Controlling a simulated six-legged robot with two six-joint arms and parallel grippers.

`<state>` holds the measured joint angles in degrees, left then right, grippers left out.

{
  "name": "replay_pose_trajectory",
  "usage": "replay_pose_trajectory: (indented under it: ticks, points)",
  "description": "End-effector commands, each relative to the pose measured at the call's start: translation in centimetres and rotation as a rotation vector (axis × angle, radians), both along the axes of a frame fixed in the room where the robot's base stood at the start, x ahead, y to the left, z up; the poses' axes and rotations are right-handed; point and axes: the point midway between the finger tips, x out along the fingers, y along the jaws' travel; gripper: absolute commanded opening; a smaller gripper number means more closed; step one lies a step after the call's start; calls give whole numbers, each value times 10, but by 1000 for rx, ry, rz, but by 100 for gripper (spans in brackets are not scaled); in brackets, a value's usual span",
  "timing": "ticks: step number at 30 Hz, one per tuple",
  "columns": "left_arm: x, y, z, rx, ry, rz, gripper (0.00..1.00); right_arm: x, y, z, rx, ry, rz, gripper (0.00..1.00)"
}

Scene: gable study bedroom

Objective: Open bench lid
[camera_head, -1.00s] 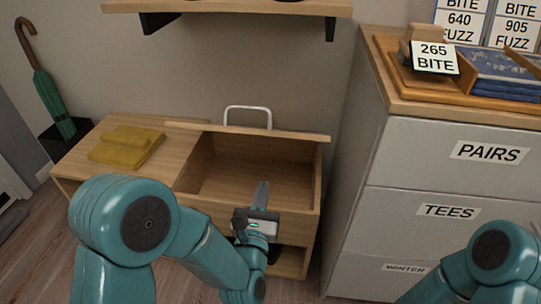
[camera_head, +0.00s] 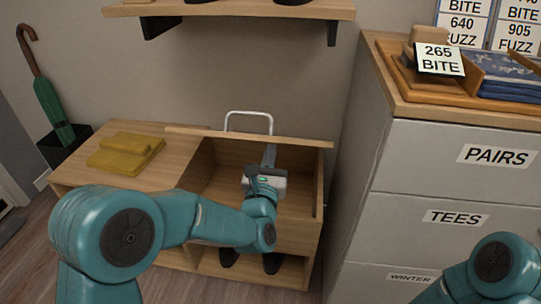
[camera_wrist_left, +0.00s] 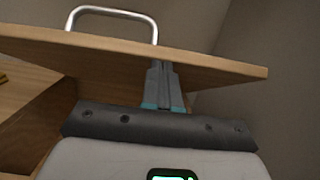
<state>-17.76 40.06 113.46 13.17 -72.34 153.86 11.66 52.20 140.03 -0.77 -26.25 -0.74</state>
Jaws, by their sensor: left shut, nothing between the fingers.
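The wooden bench lid (camera_head: 205,134) is raised at the back of the bench's right compartment and shows nearly edge-on in the head view. Its metal bar handle (camera_head: 249,113) stands behind that edge. The open compartment (camera_head: 222,177) shows bare wood inside. My left gripper (camera_head: 269,149) is shut and empty, over the compartment. In the left wrist view, its closed fingers (camera_wrist_left: 163,76) lie against or just in front of the lid's inner face (camera_wrist_left: 215,76); contact is unclear. The handle (camera_wrist_left: 112,12) rises beyond the lid there. My right gripper is out of view.
A folded yellow cloth (camera_head: 125,153) lies on the fixed left bench top (camera_head: 78,172). A drawer cabinet (camera_head: 455,192) stands close on the right, with a tray (camera_head: 395,70) on top. A wall shelf (camera_head: 240,11) hangs above. Dark shoes (camera_head: 271,263) sit beneath the bench.

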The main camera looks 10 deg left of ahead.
Motion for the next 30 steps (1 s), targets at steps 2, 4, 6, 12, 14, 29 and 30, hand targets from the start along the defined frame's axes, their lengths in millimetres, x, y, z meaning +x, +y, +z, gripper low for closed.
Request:
replay_pose_trajectory:
  ticks: [2, 4, 6, 12, 14, 29, 30]
  points:
    - [0, 0, 0, 0, 1, 0, 0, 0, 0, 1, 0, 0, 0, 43]
    - [1, 0, 5, 1, 10, 1, 0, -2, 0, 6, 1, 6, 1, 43]
    - [5, 1, 13, 3, 35, 4, 0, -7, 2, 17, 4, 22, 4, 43]
    - [21, 1, 41, 9, 175, 7, 0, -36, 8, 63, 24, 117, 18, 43]
    - [28, 0, 51, 8, 218, 5, 0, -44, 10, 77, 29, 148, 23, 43]
    - [98, -2, 121, 15, 426, 3, 0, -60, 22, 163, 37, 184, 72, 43]
    - [101, -2, 123, 15, 441, 4, 0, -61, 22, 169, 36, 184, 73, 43]
